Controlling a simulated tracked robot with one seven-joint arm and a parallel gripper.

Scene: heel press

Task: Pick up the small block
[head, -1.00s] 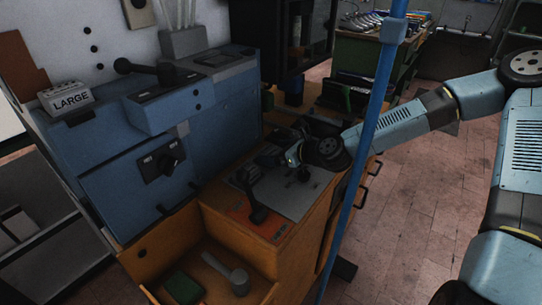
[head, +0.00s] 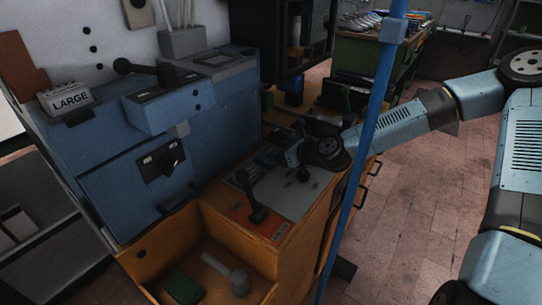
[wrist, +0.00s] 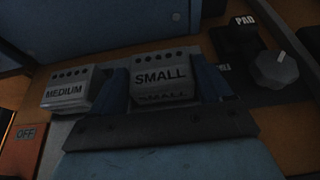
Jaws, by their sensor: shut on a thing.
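The small block (wrist: 161,76), grey with the word SMALL and a row of dark holes on top, sits between the two blue fingers of my gripper (wrist: 163,88) in the wrist view. The fingers are shut on its left and right sides. In the head view my gripper (head: 291,155) is low over the orange bench beside the blue press, and I cannot make out the block there. Whether the block touches the bench is not clear.
A MEDIUM block (wrist: 68,91) stands just left of my gripper. A dark PAD panel with a round knob (wrist: 274,69) is at the right. A LARGE block (head: 67,98) rests on the blue press (head: 210,120). A blue pole (head: 364,150) stands near my arm.

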